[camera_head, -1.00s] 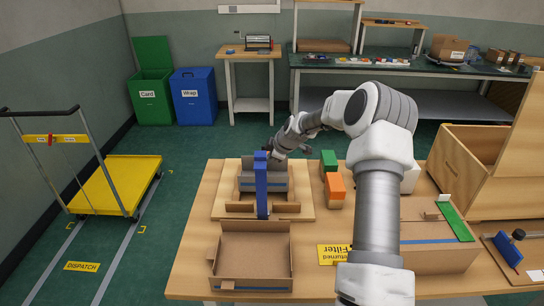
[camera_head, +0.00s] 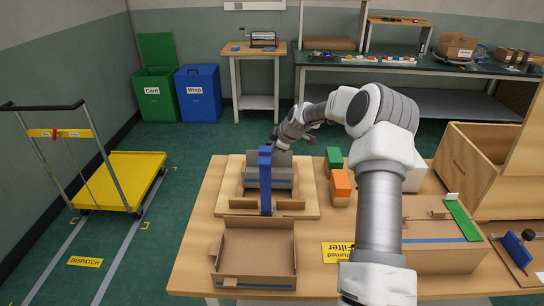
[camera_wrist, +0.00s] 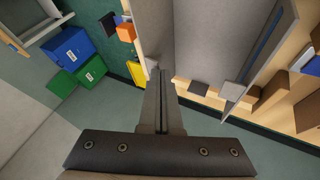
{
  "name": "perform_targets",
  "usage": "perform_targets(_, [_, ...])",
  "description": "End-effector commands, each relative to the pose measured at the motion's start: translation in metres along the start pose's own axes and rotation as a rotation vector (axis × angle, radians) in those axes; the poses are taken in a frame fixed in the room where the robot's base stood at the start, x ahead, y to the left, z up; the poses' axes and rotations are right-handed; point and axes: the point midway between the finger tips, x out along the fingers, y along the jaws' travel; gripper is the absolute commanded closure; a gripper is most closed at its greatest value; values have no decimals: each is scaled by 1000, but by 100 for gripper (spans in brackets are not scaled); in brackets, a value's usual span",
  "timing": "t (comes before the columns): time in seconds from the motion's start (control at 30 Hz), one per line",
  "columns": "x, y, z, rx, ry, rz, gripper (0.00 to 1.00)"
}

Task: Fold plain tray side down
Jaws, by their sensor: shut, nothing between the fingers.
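A grey tray (camera_head: 268,181) with a blue stripe along its near side stands on a wooden board (camera_head: 228,204). Its far plain side (camera_head: 283,158) is upright in the head view. A blue post (camera_head: 265,188) stands in front and hides part of the tray. My gripper (camera_head: 279,138) is just behind and above the plain side. In the wrist view the shut, empty fingers (camera_wrist: 160,75) are close beside a large grey panel (camera_wrist: 212,45); I cannot tell whether they touch it. The striped side (camera_wrist: 262,58) is farther right there.
A brown open tray (camera_head: 255,250) is in front of the board. Green (camera_head: 333,158) and orange (camera_head: 340,185) blocks stand right of it, with a large carton (camera_head: 430,240) beyond my arm. A yellow trolley (camera_head: 125,180) is at left on the floor.

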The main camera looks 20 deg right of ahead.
Motion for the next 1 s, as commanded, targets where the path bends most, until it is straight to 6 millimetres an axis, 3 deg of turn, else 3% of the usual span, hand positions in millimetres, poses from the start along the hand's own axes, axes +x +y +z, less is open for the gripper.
perform_targets(0.5, [24,42,0,0,1,0,100])
perform_targets(1.0, [22,42,0,-1,0,0,100])
